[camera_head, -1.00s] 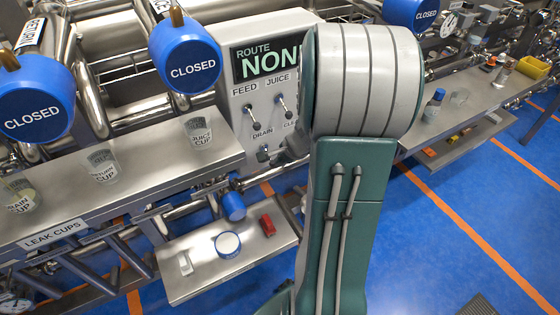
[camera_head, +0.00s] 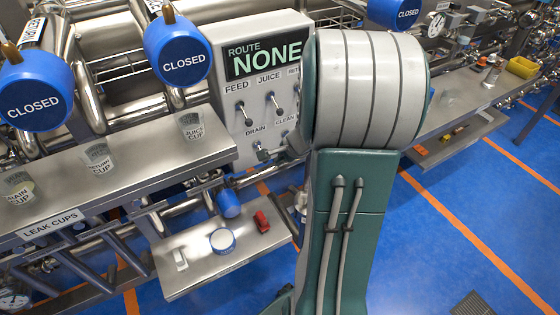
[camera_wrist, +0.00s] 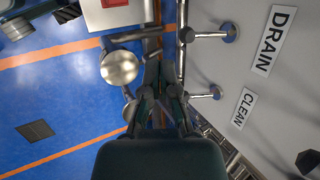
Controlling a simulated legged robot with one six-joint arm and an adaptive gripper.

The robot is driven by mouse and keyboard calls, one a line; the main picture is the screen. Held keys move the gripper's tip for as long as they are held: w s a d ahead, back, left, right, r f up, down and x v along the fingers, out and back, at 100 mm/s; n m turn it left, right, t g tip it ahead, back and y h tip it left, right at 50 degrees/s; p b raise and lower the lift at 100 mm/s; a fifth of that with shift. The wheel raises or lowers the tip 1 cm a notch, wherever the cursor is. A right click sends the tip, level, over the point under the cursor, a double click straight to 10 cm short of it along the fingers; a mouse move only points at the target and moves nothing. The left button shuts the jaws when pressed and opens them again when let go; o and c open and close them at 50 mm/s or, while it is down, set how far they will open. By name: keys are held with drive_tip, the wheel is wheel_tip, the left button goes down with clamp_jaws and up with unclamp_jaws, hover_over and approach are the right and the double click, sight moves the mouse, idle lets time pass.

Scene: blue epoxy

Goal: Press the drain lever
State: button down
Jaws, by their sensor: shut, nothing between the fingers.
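The drain lever (camera_head: 262,153) is a metal lever low on the grey route panel, below the DRAIN label (camera_head: 256,131). In the wrist view the drain lever (camera_wrist: 208,35) sticks out of the panel at upper right, left of its DRAIN label (camera_wrist: 272,40). My gripper (camera_wrist: 160,66) is shut and empty, left of the levers and apart from the drain lever in that picture. In the head view my arm hides most of the gripper; only a dark part shows just right of the drain lever. The display (camera_head: 267,57) reads ROUTE NONE.
The clean lever (camera_wrist: 203,95) stands close below the drain lever in the wrist view. Feed (camera_head: 243,114) and juice (camera_head: 272,103) levers sit higher on the panel. A steel shelf (camera_head: 190,260) and a bench with cups (camera_head: 130,165) lie left.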

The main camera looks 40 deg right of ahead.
drive_tip(key=s+r, duration=0.2)
drive_tip(key=s, duration=0.8)
drive_tip(key=shift+a, duration=0.2)
drive_tip(key=shift+d, duration=0.1)
drive_tip(key=s+a+r+n, duration=0.1)
drive_tip(key=a+r+n, duration=0.4)
drive_tip(key=a, duration=0.3)
drive_tip(key=s+a+r+n, duration=0.1)
drive_tip(key=a+r+n, duration=0.4)
drive_tip(key=a+n, duration=0.3)
drive_tip(key=a+r+n+h, duration=0.1)
drive_tip(key=a+r+n, duration=0.4)
drive_tip(key=a+n, duration=0.2)
drive_tip(key=shift+s+a, duration=0.4)
drive_tip(key=shift+a, duration=0.35)
